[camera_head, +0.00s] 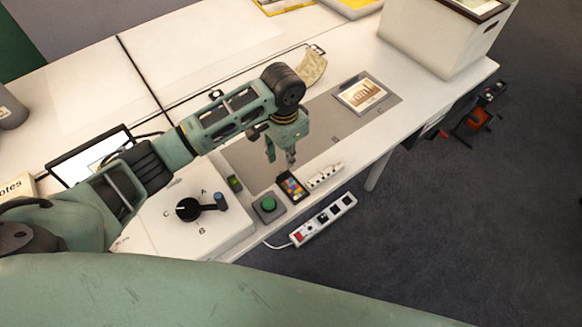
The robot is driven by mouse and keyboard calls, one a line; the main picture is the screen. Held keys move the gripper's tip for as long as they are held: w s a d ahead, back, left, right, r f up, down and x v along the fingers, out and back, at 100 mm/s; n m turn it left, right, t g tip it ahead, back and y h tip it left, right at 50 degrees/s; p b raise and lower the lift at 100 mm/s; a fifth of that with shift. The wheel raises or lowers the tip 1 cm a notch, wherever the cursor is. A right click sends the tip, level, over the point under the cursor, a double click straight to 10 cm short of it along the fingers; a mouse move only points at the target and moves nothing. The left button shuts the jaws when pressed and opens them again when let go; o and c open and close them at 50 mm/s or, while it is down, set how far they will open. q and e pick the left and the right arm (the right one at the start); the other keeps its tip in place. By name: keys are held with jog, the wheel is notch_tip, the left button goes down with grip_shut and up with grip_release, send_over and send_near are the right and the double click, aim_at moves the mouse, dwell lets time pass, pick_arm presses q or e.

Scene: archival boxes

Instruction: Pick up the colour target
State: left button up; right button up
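The colour target (292,187) is a small dark card with coloured squares. It lies at the front edge of the white table (215,65), just below the grey mat. My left gripper (281,157) points down, a little beyond the colour target in the picture. Its two fingers are apart with nothing seen between them. I cannot tell its exact height above the table. My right gripper is not in view.
A green button box (268,206) stands left of the colour target and a white strip (325,176) right of it. A white dial box (165,222) is further left. A framed picture (361,94) lies on the grey mat (330,130). A white archival box (430,40) stands at the back right.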

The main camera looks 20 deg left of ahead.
aim_at(283, 173)
pick_arm(q)
jog(key=f, duration=0.1)
jog(key=s+f, duration=0.1)
jog(key=shift+f+p, duration=0.35)
jog(key=shift+f, duration=0.05)
jog(key=f, duration=0.2)
jog(key=shift+a+f+p, duration=0.3)
jog(key=shift+f, duration=0.1)
jog(key=shift+w+f, duration=0.1)
jog(key=shift+f, duration=0.7)
jog(key=shift+c, duration=0.3)
jog(key=c, duration=0.6)
grip_shut()
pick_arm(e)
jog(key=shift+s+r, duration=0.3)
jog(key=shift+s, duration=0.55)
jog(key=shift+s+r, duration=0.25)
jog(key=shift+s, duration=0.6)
